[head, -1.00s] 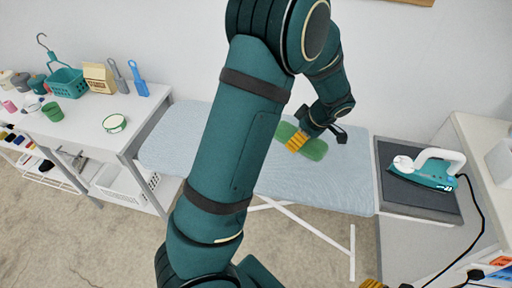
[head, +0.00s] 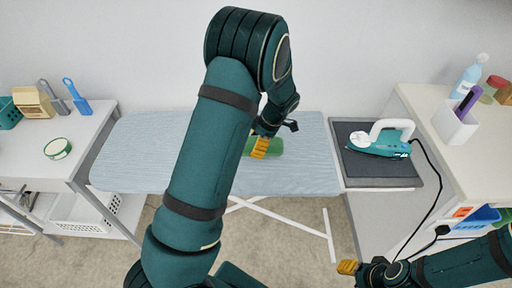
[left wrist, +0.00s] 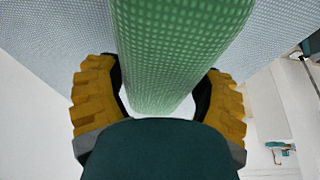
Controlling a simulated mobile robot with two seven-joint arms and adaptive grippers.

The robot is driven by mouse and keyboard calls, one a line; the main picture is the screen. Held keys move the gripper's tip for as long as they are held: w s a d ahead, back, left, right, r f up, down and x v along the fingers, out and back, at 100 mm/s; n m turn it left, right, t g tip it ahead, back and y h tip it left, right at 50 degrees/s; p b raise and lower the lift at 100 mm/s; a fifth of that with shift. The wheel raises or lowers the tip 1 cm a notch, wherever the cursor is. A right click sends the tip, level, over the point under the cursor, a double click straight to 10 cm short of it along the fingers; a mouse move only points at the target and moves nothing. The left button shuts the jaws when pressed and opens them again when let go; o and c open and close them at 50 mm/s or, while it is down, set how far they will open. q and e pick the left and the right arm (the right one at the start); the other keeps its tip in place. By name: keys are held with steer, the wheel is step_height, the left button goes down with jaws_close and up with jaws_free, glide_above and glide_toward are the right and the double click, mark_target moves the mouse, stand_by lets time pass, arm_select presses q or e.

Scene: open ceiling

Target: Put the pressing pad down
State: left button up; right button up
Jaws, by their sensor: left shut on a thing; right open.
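The pressing pad is green with a fine dotted weave (head: 275,146). It is at the right part of the pale blue ironing board (head: 150,160), partly hidden by my arm and fingers. My left gripper (head: 260,148), with yellow ridged fingers, is shut on it. In the left wrist view the pad (left wrist: 165,60) runs between the two yellow fingers, with the board's blue cloth behind. I cannot tell whether the pad touches the board. My right gripper (head: 350,268) is open at the bottom right of the head view, apart from the board and partly hidden.
A teal iron (head: 380,145) stands on a dark mat (head: 380,175) right of the board, its cord hanging down. A white side table (head: 100,120) with a round tin (head: 57,148) is at left. A white cabinet (head: 430,110) is at right. The board's left part is clear.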

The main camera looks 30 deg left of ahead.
arm_select(q)
steer(key=shift+f, duration=0.85)
steer(key=o, duration=1.2)
steer(key=shift+r, duration=0.1)
steer(key=p+v, duration=0.2)
steer(key=v, duration=1)
